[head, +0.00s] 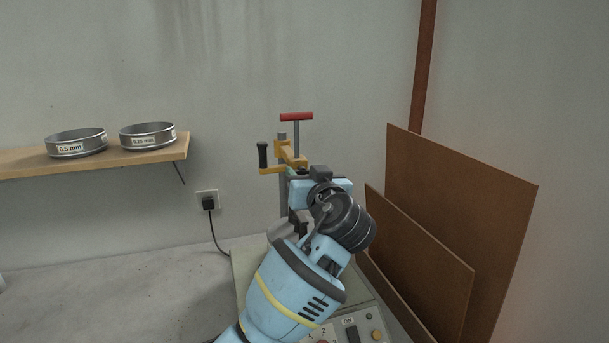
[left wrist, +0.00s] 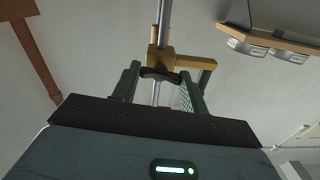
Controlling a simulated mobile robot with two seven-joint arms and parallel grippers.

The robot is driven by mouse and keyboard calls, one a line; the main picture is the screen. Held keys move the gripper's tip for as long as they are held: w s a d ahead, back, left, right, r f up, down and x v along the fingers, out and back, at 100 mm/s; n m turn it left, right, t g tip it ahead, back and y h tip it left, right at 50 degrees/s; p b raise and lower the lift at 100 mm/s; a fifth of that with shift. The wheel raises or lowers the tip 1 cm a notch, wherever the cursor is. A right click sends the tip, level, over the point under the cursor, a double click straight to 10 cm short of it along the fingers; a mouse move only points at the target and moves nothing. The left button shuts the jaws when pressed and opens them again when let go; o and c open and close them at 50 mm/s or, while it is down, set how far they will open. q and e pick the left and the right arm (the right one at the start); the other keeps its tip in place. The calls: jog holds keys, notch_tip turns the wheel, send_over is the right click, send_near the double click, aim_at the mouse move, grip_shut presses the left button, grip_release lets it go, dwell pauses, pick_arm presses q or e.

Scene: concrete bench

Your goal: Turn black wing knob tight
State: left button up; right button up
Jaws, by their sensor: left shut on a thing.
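The black wing knob (left wrist: 159,73) shows in the left wrist view on the front of a yellow clamp (left wrist: 160,58), which sits around an upright metal rod (left wrist: 164,22). Its wings lie roughly level across the picture. My left gripper (left wrist: 160,80) has its two green fingers on either side of the knob and is shut on it. In the head view my left arm reaches up to the yellow clamp (head: 288,155) and hides the knob and most of the fingers. My right gripper is in neither view.
A red T-handle (head: 296,117) and a black-gripped yellow arm (head: 263,155) stand close around my left gripper. Brown boards (head: 460,210) lean at the right. A shelf (head: 150,158) with two sieves hangs at the left. The bench (head: 110,285) is clear at the left.

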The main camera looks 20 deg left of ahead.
pick_arm(q)
jog(key=m, duration=1.6)
jog(key=shift+m, duration=0.3)
dwell(0.4)
jog(key=o, duration=1)
